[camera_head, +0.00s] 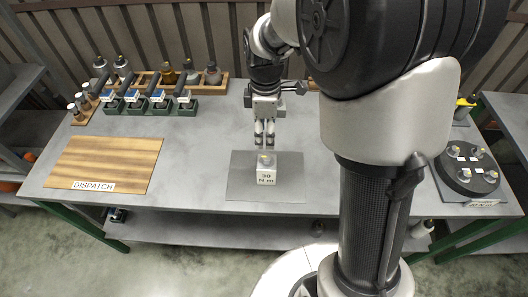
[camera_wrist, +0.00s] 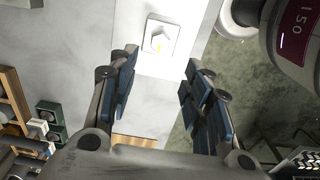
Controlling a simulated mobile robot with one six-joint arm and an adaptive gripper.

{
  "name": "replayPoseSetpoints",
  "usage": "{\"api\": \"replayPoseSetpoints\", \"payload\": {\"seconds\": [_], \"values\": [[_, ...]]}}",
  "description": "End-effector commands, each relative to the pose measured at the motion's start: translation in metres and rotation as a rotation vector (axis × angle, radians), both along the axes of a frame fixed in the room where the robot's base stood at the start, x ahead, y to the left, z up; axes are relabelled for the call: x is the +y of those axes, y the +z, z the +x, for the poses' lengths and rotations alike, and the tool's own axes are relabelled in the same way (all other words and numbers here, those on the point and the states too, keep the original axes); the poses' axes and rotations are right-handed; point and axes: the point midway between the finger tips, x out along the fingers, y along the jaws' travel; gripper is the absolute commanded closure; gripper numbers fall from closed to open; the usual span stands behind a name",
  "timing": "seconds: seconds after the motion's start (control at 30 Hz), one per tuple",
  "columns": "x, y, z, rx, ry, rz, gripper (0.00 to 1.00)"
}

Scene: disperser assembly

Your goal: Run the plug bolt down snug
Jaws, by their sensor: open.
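A pale block with a label reading about "30 N·m" (camera_head: 266,177) stands on the dark grey mat (camera_head: 236,188) at mid-bench. My gripper (camera_head: 264,141) points down above and just behind the block. Its blue-padded fingers (camera_wrist: 160,72) are apart with nothing between them, and do not touch the bolt.
A wooden board marked DISPATCH (camera_head: 105,165) lies at left. Green holders (camera_head: 150,107) and a wooden rack with bottles (camera_head: 210,88) stand at the back left. A round dark tray with several small parts (camera_head: 468,168) is at right. The bench around the mat is mostly clear.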

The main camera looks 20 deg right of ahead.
Motion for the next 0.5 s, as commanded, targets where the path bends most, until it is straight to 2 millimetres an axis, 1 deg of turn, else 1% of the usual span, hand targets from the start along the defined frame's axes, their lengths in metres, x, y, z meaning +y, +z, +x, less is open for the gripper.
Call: {"api": "replayPoseSetpoints", "payload": {"seconds": [0.03,0.2,0.4,0.5], "values": [[0.000,-0.016,-0.001,0.005,0.000,0.000,0.55],[0.000,-0.053,-0.001,0.004,-0.001,0.000,0.55],[0.000,-0.088,-0.001,0.002,-0.001,0.000,0.55],[0.000,-0.099,-0.001,0.001,-0.001,0.000,0.55]]}}
